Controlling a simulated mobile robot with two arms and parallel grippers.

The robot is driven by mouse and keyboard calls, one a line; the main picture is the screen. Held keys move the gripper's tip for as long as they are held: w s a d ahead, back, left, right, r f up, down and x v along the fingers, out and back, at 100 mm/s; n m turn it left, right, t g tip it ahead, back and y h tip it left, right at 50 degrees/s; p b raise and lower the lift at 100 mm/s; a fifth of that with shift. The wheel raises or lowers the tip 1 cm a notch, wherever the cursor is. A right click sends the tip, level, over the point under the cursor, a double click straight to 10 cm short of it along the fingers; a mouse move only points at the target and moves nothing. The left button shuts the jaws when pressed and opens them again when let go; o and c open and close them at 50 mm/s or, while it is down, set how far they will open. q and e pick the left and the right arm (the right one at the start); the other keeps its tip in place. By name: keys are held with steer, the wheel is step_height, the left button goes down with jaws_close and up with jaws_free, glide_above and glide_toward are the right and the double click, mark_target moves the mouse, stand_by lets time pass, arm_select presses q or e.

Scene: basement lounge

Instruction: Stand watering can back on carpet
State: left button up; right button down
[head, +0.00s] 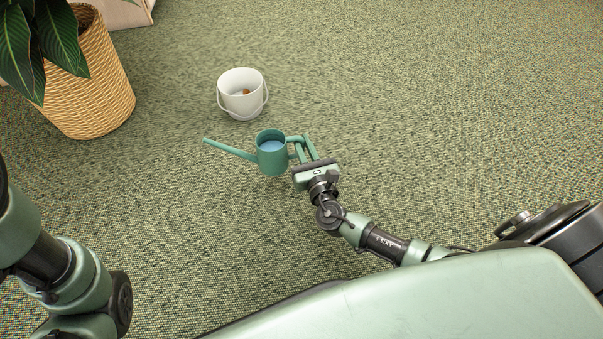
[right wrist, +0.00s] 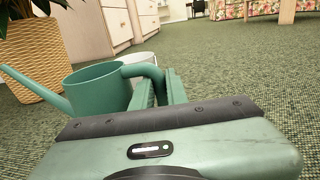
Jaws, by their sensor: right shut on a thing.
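The green watering can (head: 271,160) is upright, its spout pointing left, with blue water showing inside. My right gripper (head: 304,149) is shut on the can's handle at its right side. In the right wrist view the can (right wrist: 100,92) stands just beyond the gripper (right wrist: 158,88), whose fingers are at the handle. I cannot tell whether its base touches the green carpet (head: 400,110) or hangs slightly above it. My left arm shows at the left edge of the head view, but its gripper is out of view.
A white bucket (head: 240,104) with a small brown thing in it stands just behind the can. A potted plant in a wicker basket (head: 95,85) stands at the upper left. White drawers (right wrist: 110,22) show behind. The carpet to the right is clear.

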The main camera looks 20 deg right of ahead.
step_height(320, 180, down, 9)
steer(key=b, duration=0.6)
steer(key=shift+r, duration=0.15)
steer(key=c, duration=1.4)
jaws_free()
steer(key=shift+f, duration=0.2)
